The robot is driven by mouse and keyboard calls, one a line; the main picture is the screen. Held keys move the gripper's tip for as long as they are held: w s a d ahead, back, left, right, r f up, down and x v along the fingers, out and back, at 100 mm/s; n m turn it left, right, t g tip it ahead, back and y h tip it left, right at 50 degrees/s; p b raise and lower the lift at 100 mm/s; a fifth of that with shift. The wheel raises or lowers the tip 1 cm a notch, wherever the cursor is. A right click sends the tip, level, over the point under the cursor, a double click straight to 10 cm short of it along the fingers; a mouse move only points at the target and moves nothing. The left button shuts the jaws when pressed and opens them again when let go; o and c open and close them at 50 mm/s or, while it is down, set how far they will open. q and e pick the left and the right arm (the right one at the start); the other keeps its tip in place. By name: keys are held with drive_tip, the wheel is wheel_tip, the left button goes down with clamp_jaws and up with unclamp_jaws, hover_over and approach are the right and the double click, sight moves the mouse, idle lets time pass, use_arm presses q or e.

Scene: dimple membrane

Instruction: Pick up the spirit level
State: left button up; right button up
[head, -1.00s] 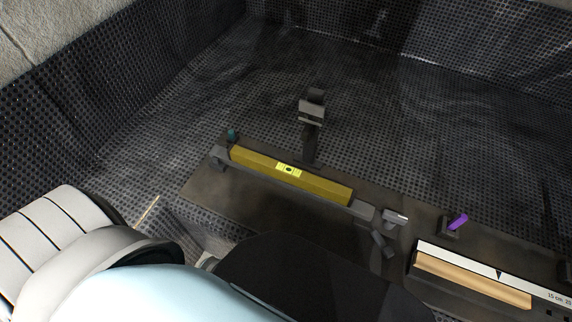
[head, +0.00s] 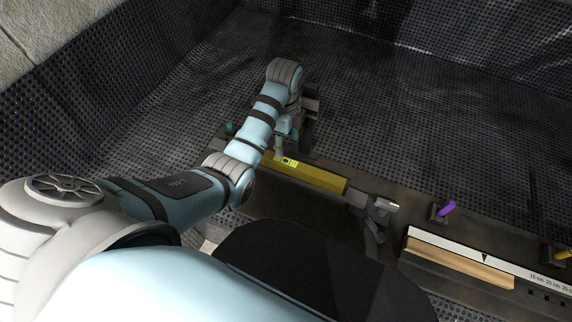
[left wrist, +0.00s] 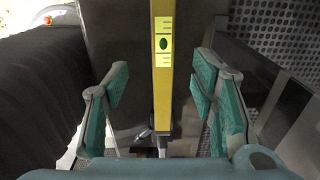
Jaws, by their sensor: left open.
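The spirit level is a long yellow bar (head: 318,176) lying on a grey rail on the dark bench in the head view, with a bright vial window in its middle. My left arm reaches over its left part and hides that end. In the left wrist view the level (left wrist: 163,88) runs upright through the picture, its vial window near the top. My left gripper (left wrist: 162,88) is open, its green-padded fingers on either side of the level and apart from it. In the head view the fingers are mostly hidden behind the arm. My right gripper is not in view.
A dark bench (head: 290,215) carries the rail. A grey clamp (head: 380,207) stands by the level's right end. Further right are a purple piece (head: 446,208) and a white ruler (head: 490,260) with a wooden block (head: 455,264). Black dimpled membrane covers the floor and walls behind.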

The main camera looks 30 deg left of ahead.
sight(283, 160)
use_arm(q)
drive_tip(key=f+b, duration=0.1)
drive_tip(key=f, duration=0.3)
drive_tip(key=f+b, duration=0.1)
drive_tip(key=f, duration=0.3)
drive_tip(key=f+b, duration=0.1)
drive_tip(key=f, duration=0.2)
drive_tip(key=shift+w+a+f+b, duration=0.2)
drive_tip(key=shift+a+f+b, duration=0.15)
drive_tip(key=shift+a+f, duration=0.05)
drive_tip(key=shift+c, duration=0.6)
drive_tip(key=shift+r, duration=0.1)
clamp_jaws()
